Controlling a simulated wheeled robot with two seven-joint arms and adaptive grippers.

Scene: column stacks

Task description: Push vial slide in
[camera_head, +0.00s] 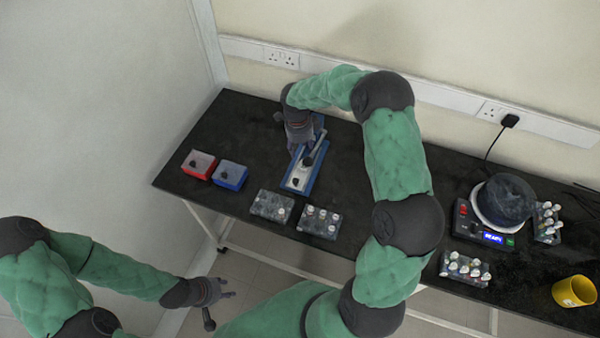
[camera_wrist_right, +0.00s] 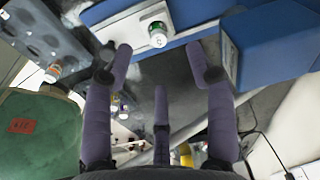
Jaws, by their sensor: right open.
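The vial slide (camera_head: 301,177) is a pale grey tray on a blue base (camera_head: 317,175), near the back of the black bench. A vial with a white cap and green label (camera_wrist_right: 157,34) stands on the pale slide in the right wrist view, just ahead of my fingertips. My right gripper (camera_head: 300,146) is over the far part of the slide unit and partly covers it. In the right wrist view my right gripper (camera_wrist_right: 158,68) has its fingers spread and nothing between them. My left gripper (camera_head: 222,295) hangs off the bench at lower left, fingers apart and empty.
Red box (camera_head: 199,164) and blue box (camera_head: 230,175) stand left of the slide. Two vial racks (camera_head: 271,206) (camera_head: 319,221) are along the front edge.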

